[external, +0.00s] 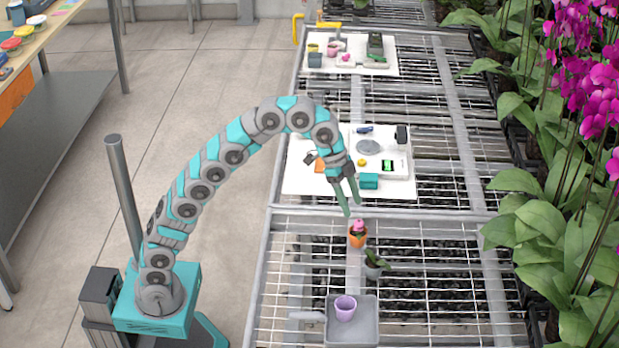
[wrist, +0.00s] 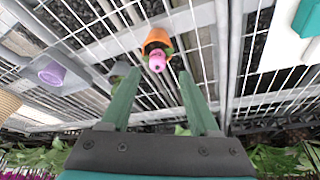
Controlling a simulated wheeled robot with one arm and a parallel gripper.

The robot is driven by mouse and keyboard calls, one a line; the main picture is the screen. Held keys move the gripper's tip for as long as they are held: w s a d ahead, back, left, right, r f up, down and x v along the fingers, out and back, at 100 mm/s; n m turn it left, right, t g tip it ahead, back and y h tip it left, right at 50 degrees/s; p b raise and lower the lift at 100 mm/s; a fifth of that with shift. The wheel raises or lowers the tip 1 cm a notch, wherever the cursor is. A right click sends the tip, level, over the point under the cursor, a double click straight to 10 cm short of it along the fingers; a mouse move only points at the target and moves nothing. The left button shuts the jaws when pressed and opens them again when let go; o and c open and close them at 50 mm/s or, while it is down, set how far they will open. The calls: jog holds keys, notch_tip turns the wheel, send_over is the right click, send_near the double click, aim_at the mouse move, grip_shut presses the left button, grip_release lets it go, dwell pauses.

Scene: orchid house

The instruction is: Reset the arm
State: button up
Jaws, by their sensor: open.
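My gripper (external: 347,193) is open and empty, at the end of my arched teal and grey arm. Its green fingers point down above the wire bench, near the front edge of the middle white board. In the wrist view my gripper (wrist: 160,105) has its two fingers spread apart. An orange pot with a pink flower (external: 358,233) stands on the mesh just below the fingertips. In the wrist view the orange pot (wrist: 156,40) shows beyond and between the fingers, apart from them.
A grey pot with a green plant (external: 375,265) stands near the orange pot. A purple pot (external: 345,307) sits in a grey tray (external: 368,330). A white board (external: 300,182) holds a teal box (external: 369,181) and small devices. Magenta orchids (external: 590,75) line the right side. The left floor is open.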

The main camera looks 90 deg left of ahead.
jog(key=shift+s+a+r, duration=0.1)
jog(key=shift+s+r, duration=0.1)
jog(key=shift+r, duration=0.35)
jog(key=s+a+f+n+g+y+b, duration=0.1)
jog(key=s+a+f+n+y, duration=0.15)
jog(key=s, duration=0.65)
jog(key=s+a+f+n+y+b, duration=0.1)
jog(key=s+a+f+n, duration=0.25)
jog(key=s, duration=0.55)
jog(key=s+a+f+n+g+y+b, duration=0.1)
jog(key=s+a+f+n+y, duration=0.2)
jog(key=s, duration=0.6)
jog(key=s+d+f+m+g+h+p, duration=0.1)
jog(key=s+d+f+h, duration=0.1)
jog(key=s+d+f, duration=0.4)
jog(key=s+d+f+m+g+h+p, duration=0.2)
jog(key=s+d+f, duration=0.4)
jog(key=s+f, duration=0.4)
jog(key=shift+s+d+f+g, duration=0.2)
jog(key=shift+d+f+g, duration=0.1)
jog(key=shift+f, duration=0.55)
